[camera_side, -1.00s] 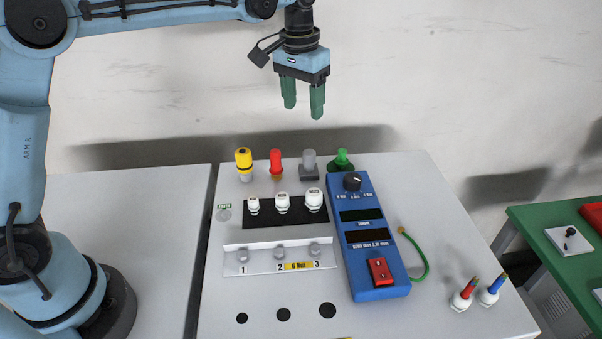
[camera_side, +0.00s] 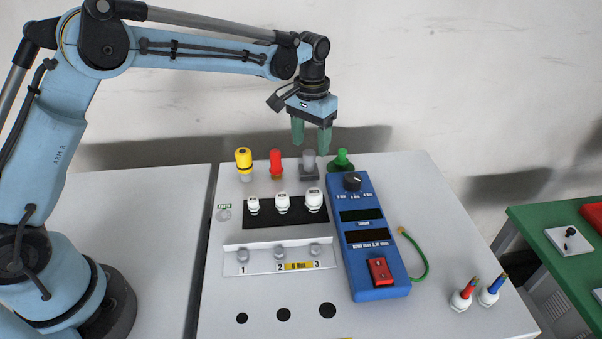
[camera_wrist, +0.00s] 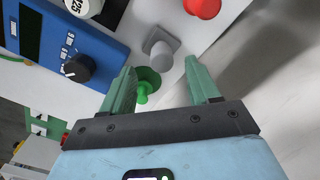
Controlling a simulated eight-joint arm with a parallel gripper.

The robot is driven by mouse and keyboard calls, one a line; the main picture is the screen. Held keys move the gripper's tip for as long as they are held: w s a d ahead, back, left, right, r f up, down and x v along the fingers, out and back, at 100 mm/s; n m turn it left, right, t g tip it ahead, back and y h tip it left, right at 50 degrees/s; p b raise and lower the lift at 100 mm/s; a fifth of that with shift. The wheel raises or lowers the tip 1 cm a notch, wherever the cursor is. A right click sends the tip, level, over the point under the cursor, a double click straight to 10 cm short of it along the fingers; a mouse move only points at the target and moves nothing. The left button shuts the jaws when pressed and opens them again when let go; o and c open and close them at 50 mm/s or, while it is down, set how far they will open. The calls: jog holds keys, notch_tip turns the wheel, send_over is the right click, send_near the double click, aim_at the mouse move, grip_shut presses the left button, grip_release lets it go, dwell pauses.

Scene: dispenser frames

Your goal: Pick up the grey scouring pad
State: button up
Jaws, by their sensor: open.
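The grey scouring pad (camera_side: 309,174) is a dark grey square at the back of the table. A grey cylindrical post or handle (camera_side: 309,158) stands up from it. In the wrist view the grey pad (camera_wrist: 172,36) and its grey cylinder (camera_wrist: 161,57) lie between and beyond my fingertips. My gripper (camera_side: 311,148) has green fingers that are apart and empty, just above the grey piece in the side view. In the wrist view my gripper (camera_wrist: 160,72) frames the grey cylinder, with no visible contact.
A green round-based piece (camera_side: 342,160) stands close on the right, a red one (camera_side: 276,163) and a yellow one (camera_side: 244,163) on the left. A blue device (camera_side: 368,240) and a black strip with white knobs (camera_side: 283,204) are in front. The wall is behind.

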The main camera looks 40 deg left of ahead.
aim_at(309, 151)
notch_tip(309, 151, down, 4)
jog(key=shift+a+f, duration=0.1)
jog(key=shift+f, duration=0.15)
grip_shut()
dwell(0.3)
jog(key=shift+r, duration=0.1)
jog(key=shift+r, duration=0.45)
jog(key=r, duration=0.2)
jog(key=d+r, duration=0.1)
jog(key=shift+s+r, duration=0.4)
jog(key=s+d+r, duration=0.6)
jog(key=d, duration=0.2)
jog(key=shift+s+d, duration=0.2)
